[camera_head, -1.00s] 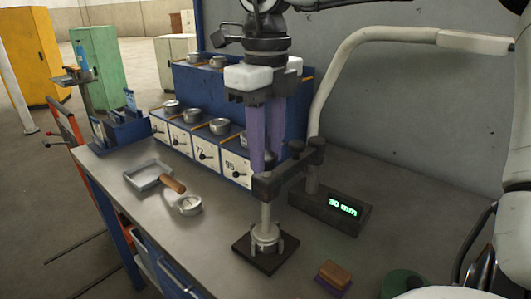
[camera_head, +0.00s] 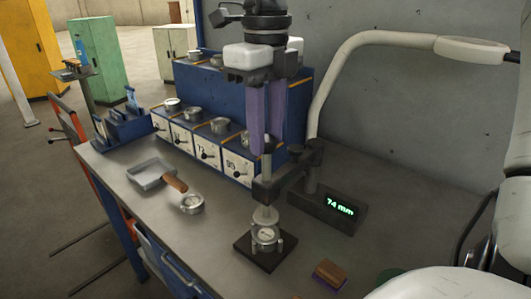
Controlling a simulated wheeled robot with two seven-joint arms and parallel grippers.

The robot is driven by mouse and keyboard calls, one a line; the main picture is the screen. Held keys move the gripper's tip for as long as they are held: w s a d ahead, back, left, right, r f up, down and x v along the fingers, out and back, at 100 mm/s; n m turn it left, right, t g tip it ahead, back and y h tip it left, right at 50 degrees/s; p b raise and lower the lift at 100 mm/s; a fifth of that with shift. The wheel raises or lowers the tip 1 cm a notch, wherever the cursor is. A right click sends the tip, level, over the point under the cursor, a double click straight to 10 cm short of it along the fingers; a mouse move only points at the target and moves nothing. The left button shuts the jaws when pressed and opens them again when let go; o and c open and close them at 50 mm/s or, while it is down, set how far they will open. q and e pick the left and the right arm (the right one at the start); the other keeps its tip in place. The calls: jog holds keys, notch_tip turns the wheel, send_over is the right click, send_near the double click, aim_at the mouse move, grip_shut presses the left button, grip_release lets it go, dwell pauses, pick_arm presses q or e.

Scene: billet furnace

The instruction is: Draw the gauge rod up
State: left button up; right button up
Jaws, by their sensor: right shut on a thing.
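My right gripper (camera_head: 267,150) comes down from the top centre, its two purple fingers shut on the upper end of the gauge rod (camera_head: 265,214). The rod stands upright through the dark clamp arm of the gauge stand (camera_head: 268,190). Its lower end, with a pale disc, is above the round metal cup (camera_head: 266,238) on the dark square base plate (camera_head: 248,252). The display box (camera_head: 340,208) beside the stand reads 74 mm in green. My left gripper is not in view.
A blue rack (camera_head: 240,90) with numbered drawers and metal pots stands behind. A shallow tray (camera_head: 151,174) and a wooden-handled ladle or pan (camera_head: 191,204) lie to the left. A small brown and purple block (camera_head: 330,273) lies at front right. A pale curved lamp arm (camera_head: 345,62) arches behind.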

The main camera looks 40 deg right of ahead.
jog(key=shift+r+p, duration=0.85)
jog(key=shift+r, duration=1.15)
jog(key=o, duration=0.9)
jog(key=shift+c, duration=0.2)
jog(key=shift+r, duration=2.95)
jog(key=shift+f, duration=3.75)
jog(key=shift+r, duration=0.15)
